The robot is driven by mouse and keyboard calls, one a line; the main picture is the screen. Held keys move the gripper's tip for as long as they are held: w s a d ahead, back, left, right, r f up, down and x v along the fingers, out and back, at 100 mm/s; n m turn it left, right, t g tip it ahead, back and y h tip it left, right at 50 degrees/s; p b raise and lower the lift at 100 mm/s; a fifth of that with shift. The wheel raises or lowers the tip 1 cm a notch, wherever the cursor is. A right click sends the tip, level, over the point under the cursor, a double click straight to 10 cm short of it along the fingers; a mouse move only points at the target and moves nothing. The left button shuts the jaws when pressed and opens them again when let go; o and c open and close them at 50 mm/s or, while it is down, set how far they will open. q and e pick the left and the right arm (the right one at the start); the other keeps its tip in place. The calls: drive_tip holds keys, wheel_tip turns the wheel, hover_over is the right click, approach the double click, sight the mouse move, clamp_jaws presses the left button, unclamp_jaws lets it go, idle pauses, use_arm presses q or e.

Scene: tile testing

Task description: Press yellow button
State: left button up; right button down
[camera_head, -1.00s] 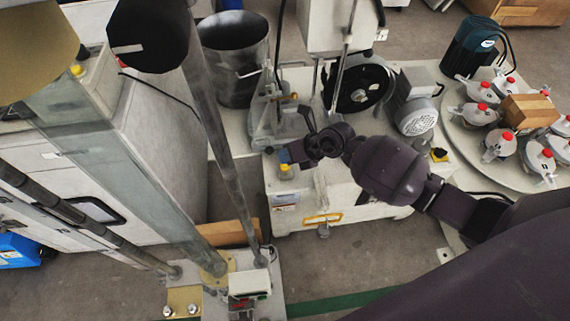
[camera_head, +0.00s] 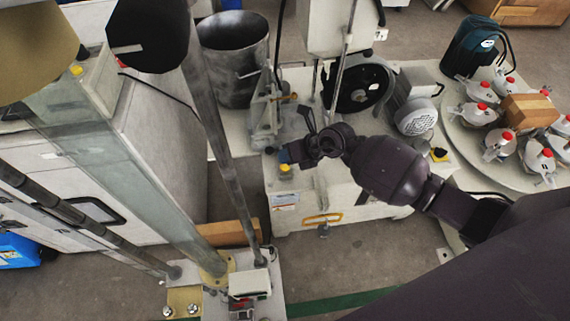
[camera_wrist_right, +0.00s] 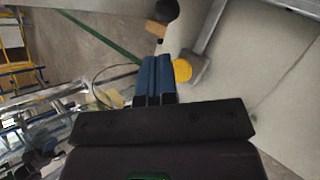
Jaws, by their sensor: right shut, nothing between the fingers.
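A yellow button (camera_head: 285,169) sits on a small grey block at the front left corner of the white machine. In the right wrist view the yellow button (camera_wrist_right: 182,70) shows just to the right of the blue fingertips. My right gripper (camera_head: 285,157) is shut and empty, with its blue fingertips just behind the button in the head view. In the right wrist view its fingers (camera_wrist_right: 153,78) lie together. I cannot tell whether they touch the button. My left gripper is not in view.
The white machine (camera_head: 345,207) carries a black wheel (camera_head: 357,88) and a grey motor (camera_head: 415,112). A yellow-and-black switch (camera_head: 438,154) is at its right. A metal bucket (camera_head: 236,75) stands behind left. A round table (camera_head: 462,160) holds several red-capped jars.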

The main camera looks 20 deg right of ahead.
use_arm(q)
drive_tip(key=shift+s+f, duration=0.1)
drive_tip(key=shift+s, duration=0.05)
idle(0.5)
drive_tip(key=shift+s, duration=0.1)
use_arm(e)
drive_tip(key=shift+f, duration=0.3)
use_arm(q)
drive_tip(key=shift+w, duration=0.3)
use_arm(e)
drive_tip(key=shift+f, duration=0.25)
